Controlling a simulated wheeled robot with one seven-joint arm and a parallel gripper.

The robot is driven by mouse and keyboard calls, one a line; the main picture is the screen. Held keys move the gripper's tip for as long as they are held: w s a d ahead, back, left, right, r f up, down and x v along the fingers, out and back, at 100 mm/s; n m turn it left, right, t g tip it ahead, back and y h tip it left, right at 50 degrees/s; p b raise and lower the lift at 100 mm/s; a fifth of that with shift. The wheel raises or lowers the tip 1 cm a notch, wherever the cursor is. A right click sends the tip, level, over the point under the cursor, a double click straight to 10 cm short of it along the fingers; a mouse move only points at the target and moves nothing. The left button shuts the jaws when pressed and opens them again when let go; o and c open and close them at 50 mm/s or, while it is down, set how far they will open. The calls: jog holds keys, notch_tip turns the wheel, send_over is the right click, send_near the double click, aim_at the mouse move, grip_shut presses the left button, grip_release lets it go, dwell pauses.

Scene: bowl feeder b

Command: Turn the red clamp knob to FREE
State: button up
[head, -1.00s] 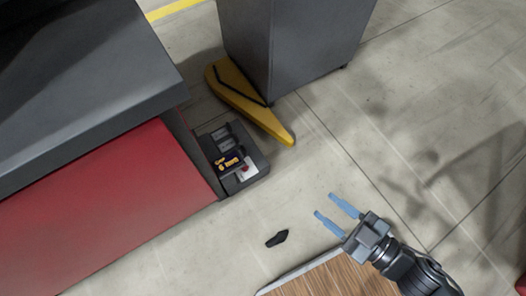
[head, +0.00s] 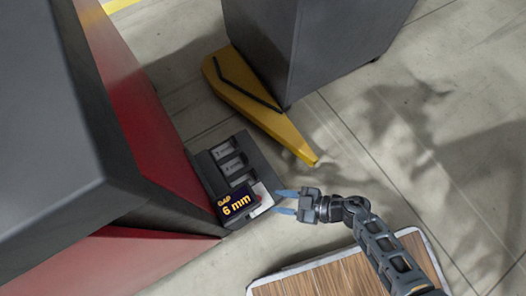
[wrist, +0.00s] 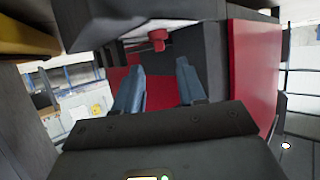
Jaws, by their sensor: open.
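The red clamp knob (wrist: 158,38) shows in the wrist view as a small red cylinder ahead of my fingertips, roughly in line with the gap between them. In the head view it is too small to make out clearly beside the display. My gripper (head: 276,201) is open, its two blue fingers pointing left at the display's right side. The fingers also show in the wrist view (wrist: 160,66), with nothing between them. The knob looks apart from the fingers. I cannot read its FREE mark or its setting.
A dark unit (head: 266,158) carries labelled slots and a display (head: 236,204) reading "GAP 6 mm". A red and dark machine (head: 125,95) stands left. A yellow wedge-shaped piece (head: 250,110) lies by a grey cabinet (head: 320,45). Bare floor (head: 430,130) lies right.

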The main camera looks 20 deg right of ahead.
aim_at(261, 198)
jog(key=b+x, duration=0.2)
jog(key=x, duration=0.3)
jog(key=shift+f, duration=0.15)
jog(key=shift+w+a+f+b, duration=0.1)
jog(key=shift+w+a+b, duration=0.2)
jog(key=shift+a, duration=0.25)
jog(key=shift+c, duration=0.4)
grip_shut()
